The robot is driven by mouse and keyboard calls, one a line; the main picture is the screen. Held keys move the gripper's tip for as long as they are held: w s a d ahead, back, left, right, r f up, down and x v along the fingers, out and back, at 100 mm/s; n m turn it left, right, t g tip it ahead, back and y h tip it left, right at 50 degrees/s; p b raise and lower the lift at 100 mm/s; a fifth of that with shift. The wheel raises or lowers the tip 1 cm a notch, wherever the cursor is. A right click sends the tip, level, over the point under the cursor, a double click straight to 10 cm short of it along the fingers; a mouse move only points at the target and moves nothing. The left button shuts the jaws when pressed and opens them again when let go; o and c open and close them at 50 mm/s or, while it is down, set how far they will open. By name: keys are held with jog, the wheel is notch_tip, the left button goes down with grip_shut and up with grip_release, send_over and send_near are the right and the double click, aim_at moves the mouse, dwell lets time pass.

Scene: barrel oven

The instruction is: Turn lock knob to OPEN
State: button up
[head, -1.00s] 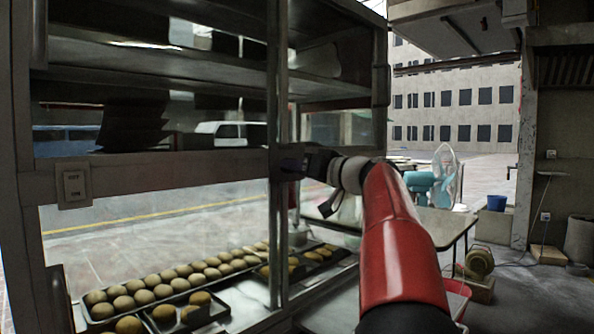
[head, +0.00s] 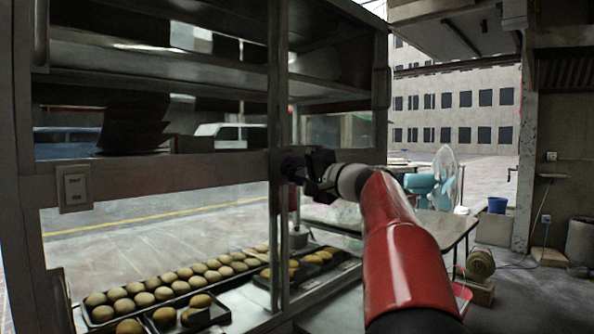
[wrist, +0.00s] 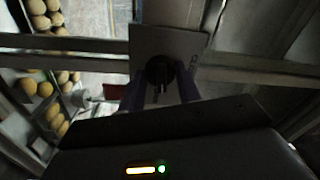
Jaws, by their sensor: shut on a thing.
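The lock knob (wrist: 159,72) is a small dark round knob on a square metal plate (wrist: 145,42) in the wrist view. My gripper (wrist: 161,92) has one finger on each side of the knob and is shut on it. In the head view my gripper (head: 301,170) reaches the cabinet's middle rail at the upright post, with its wrist rolled. The knob is mostly hidden there by the gripper.
The metal cabinet (head: 180,177) has glass panes and shelves. Trays of round buns (head: 165,293) lie inside at the bottom. A switch (head: 75,189) is on the left of the rail. A table (head: 420,226) with a teal fan (head: 443,180) stands behind my arm.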

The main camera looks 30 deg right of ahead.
jog(key=shift+m, duration=1)
jog(key=o, duration=1)
jog(key=shift+c, duration=0.2)
jog(key=b+v, duration=0.1)
jog(key=v, duration=0.6)
jog(key=shift+s, duration=0.35)
